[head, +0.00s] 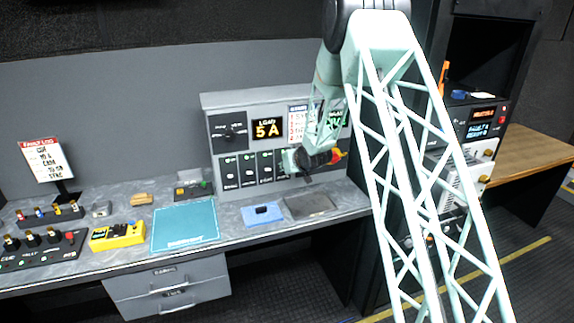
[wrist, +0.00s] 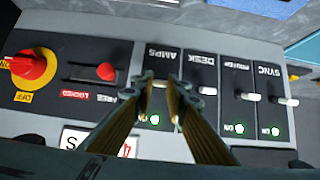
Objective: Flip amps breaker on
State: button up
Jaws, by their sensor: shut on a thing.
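The amps breaker (wrist: 160,86) is in the wrist view, where the panel appears upside down. Its pale lever stands between my gripper's two fingertips (wrist: 161,80). My gripper is shut on this lever, and the fingers partly cover the breaker's face. A green light glows just below the lever in that view. In the head view my gripper is at the front of the grey breaker panel (head: 240,146), at its right part. My gripper and wrist hide the amps breaker there.
Beside it in the wrist view are the desk (wrist: 208,90), router (wrist: 250,96) and sync (wrist: 288,101) levers. A blue pad (head: 262,214) lies on the counter below.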

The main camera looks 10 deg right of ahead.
jog(key=shift+r+p, duration=0.15)
jog(key=shift+p, duration=0.3)
dwell(0.3)
jog(key=o, duration=0.9)
jog(key=shift+c, duration=0.2)
jog(key=shift+s+r, duration=0.1)
jog(key=v, duration=1.1)
jog(key=shift+r, duration=0.35)
jog(key=shift+s+r, duration=0.1)
